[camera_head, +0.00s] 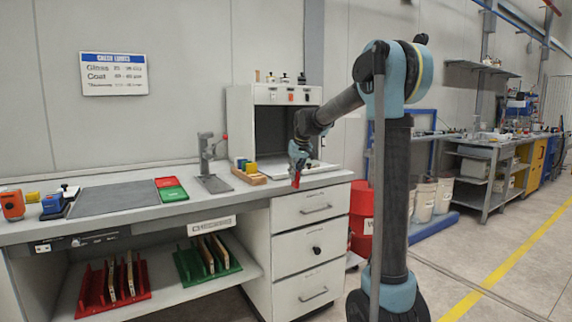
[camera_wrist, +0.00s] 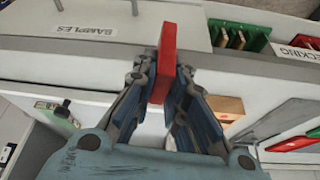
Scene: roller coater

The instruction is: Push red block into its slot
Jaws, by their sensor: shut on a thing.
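The red block (camera_head: 296,180) is a slim upright bar. It also shows in the wrist view (camera_wrist: 166,52) between my fingers. My gripper (camera_head: 299,166) is shut on it, and its fingertips (camera_wrist: 164,75) press both sides. In the head view the gripper and block hang near the bench's front edge, right of a wooden rack (camera_head: 258,181). Small blocks stand at the rack, with a yellow block (camera_head: 251,168) clearest. A wooden piece (camera_wrist: 229,104) shows right of my fingers in the wrist view. The red block's slot cannot be made out.
A grey stand (camera_head: 212,182) stands left of the rack, with red (camera_head: 167,182) and green (camera_head: 173,194) plates beyond. A white booth (camera_head: 246,113) stands behind. A drawer unit (camera_head: 312,247) is below. The bench front between stand and rack is clear.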

